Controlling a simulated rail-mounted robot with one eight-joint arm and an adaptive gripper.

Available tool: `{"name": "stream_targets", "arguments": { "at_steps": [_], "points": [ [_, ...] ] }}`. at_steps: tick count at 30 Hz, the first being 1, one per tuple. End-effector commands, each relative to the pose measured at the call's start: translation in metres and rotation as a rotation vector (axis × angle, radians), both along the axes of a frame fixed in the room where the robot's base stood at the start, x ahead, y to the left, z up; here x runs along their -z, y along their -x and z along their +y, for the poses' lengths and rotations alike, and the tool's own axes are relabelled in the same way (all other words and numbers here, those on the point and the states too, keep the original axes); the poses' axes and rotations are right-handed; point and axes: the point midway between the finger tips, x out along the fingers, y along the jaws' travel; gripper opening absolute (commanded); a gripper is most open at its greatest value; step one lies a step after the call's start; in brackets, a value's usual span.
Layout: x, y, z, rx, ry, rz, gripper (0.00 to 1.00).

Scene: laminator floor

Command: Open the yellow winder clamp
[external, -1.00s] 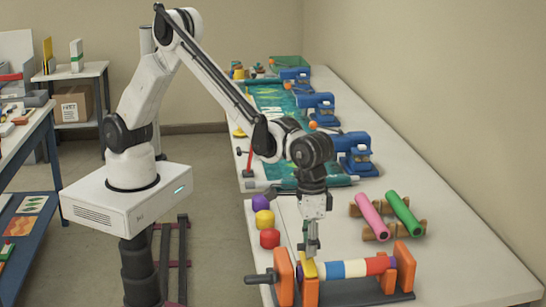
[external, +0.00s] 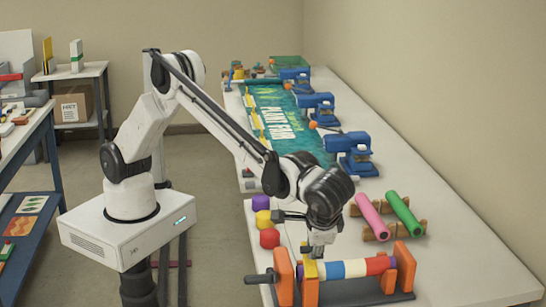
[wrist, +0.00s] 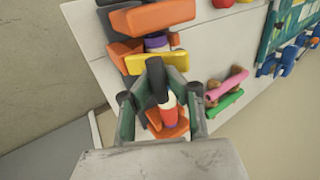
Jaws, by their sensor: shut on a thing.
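The yellow winder clamp (external: 309,271) stands at the left end of the striped roll (external: 345,268) on the winder, beside an orange upright. My gripper (external: 310,255) comes down over the clamp from above, with the wrist tilted. It is shut on the clamp, and its fingers hide part of it. In the wrist view the clamp (wrist: 143,64) shows as a yellow strip just beyond the dark fingertips (wrist: 157,80). The roll runs beneath the fingers. I cannot tell how far open the clamp is.
The winder's orange uprights (external: 284,276) and its dark crank handle (external: 261,278) are close to my gripper. Pink (external: 371,216) and green (external: 405,214) rolls lie on wooden supports behind. Red (external: 270,238), yellow and purple pieces stand left. The table's right side is clear.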

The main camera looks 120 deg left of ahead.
Motion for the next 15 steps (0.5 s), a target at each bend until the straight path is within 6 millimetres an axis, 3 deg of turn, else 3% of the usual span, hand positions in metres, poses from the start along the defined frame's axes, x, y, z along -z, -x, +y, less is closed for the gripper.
{"name": "stream_targets", "arguments": {
  "at_steps": [14, 15],
  "points": [
    [0.0006, -0.0018, -0.002, 0.004, -0.008, 0.003, 0.0],
    [0.0005, -0.0019, -0.002, 0.004, -0.008, 0.003, 0.14]
  ]
}}
